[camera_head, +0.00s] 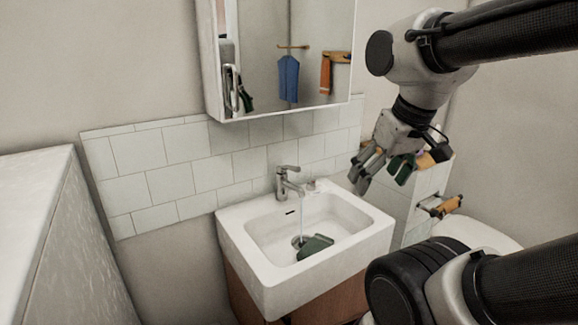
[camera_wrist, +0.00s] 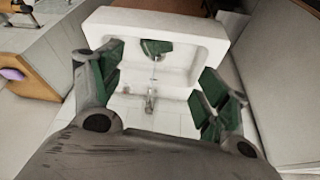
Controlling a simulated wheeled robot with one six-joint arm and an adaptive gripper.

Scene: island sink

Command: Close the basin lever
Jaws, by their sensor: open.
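The chrome basin tap (camera_head: 284,185) stands on the back rim of the white sink (camera_head: 255,270). Its lever (camera_head: 287,168) is on top, and a thin stream of water falls from the spout into the basin. My gripper (camera_head: 378,172) is open and empty, above and to the right of the tap, clear of it. In the wrist view the tap (camera_wrist: 150,98) shows small, beyond and between the spread green-padded fingers (camera_wrist: 163,65). The exact lever angle is hard to tell there.
A dark green object (camera_head: 315,246) lies in the basin near the drain. A mirror cabinet (camera_head: 290,55) hangs above the sink. A toilet (camera_head: 475,232) and an orange roll on a holder (camera_head: 445,206) are at the right. The space between gripper and tap looks free.

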